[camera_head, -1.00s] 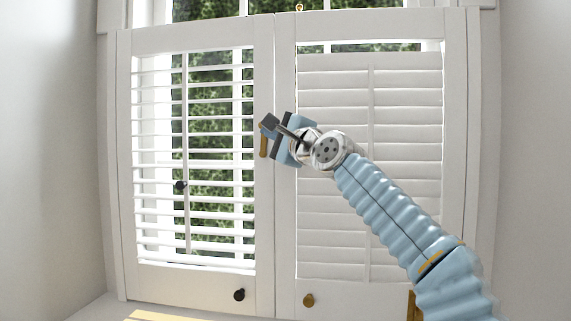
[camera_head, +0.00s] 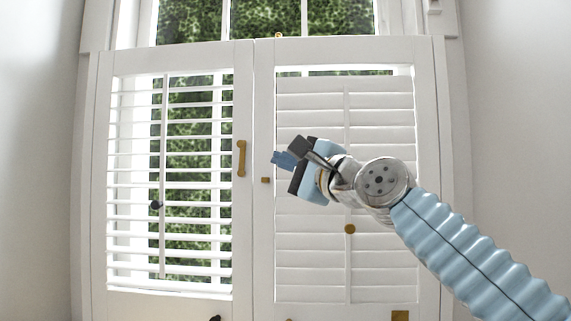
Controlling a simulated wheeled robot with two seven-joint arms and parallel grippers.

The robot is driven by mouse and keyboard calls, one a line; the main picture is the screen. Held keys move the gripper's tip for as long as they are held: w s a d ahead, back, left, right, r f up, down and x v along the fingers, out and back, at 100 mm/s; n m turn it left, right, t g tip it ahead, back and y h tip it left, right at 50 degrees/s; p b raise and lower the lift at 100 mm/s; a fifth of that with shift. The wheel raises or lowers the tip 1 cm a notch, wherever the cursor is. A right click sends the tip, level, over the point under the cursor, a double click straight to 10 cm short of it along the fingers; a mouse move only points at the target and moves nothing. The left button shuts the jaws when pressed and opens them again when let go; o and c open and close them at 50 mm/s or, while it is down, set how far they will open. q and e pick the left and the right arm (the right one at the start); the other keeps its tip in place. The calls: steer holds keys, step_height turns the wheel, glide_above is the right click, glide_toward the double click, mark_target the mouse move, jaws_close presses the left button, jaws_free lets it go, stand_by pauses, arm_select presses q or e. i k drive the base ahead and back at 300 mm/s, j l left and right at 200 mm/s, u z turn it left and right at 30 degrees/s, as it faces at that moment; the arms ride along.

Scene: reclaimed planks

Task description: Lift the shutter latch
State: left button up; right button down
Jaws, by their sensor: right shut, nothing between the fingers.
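The brass latch (camera_head: 241,158) is a narrow bar on the inner stile of the left shutter (camera_head: 243,240). It stands upright, clear of the gap between the shutters. A small brass catch (camera_head: 265,180) sits on the inner stile of the right shutter (camera_head: 264,240), a little lower than the latch. My right gripper (camera_head: 287,155) is shut and empty in front of the right shutter's inner edge. It is to the right of the latch and apart from it in the picture. My left gripper is not in view.
A dark knob (camera_head: 155,204) is on the left shutter's tilt rod. A brass knob (camera_head: 349,229) is on the right shutter below my arm. The left louvers are open and the right ones look closed. Bare walls flank the window. The space before the left shutter is clear.

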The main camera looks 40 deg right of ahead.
mark_target(241, 145)
steer(key=j, duration=1.1)
steer(key=k+j, duration=0.1)
steer(key=j, duration=1.05)
